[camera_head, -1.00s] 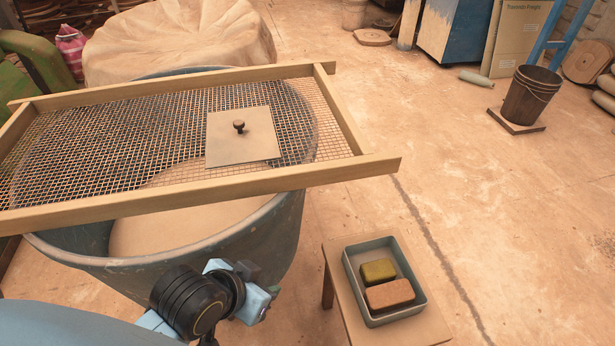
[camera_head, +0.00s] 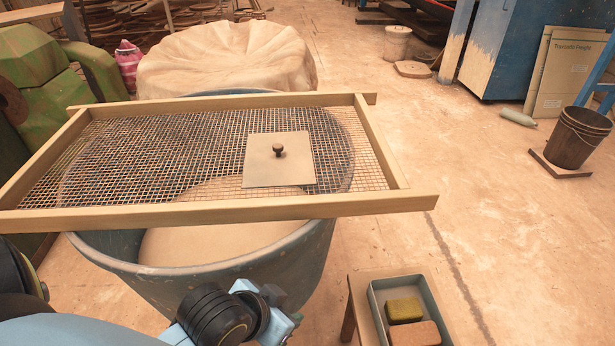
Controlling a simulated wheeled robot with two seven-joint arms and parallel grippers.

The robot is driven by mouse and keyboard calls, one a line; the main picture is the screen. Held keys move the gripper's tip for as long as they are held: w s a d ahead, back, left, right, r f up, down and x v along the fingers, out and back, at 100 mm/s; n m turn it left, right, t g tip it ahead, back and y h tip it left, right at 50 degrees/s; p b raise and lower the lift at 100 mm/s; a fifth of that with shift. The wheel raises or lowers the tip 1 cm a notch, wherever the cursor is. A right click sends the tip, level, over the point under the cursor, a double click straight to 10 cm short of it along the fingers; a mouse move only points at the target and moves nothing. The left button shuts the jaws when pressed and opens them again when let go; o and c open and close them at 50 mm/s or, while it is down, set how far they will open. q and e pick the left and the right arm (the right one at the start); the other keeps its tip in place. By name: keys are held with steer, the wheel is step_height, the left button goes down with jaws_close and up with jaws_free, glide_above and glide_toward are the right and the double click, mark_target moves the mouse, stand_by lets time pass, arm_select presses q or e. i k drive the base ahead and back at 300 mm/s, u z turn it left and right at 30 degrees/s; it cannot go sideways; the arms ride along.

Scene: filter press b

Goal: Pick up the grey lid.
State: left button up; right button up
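The lid (camera_head: 279,170) is a flat, square, greyish-tan plate with a dark knob (camera_head: 278,150) in its middle. It lies flat on the wire mesh of a wooden-framed screen (camera_head: 230,213), right of the mesh's centre. The screen rests across the top of a big blue-grey tub (camera_head: 290,262). My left gripper (camera_head: 276,308) is low in the view, in front of the tub, below and apart from the lid. Its fingers do not show clearly, so I cannot tell whether it is open. My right gripper is not in view.
A small wooden stool (camera_head: 362,290) at the lower right bears a grey tray (camera_head: 432,292) with a green sponge (camera_head: 404,310) and an orange-brown block (camera_head: 414,334). A cloth-covered mound (camera_head: 225,55) stands behind the tub. A bucket (camera_head: 575,138) stands far right. The floor between is open.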

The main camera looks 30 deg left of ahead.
mark_target(274, 160)
steer(key=z, duration=1.6)
steer(key=k, duration=0.8)
steer(key=u, duration=1.1)
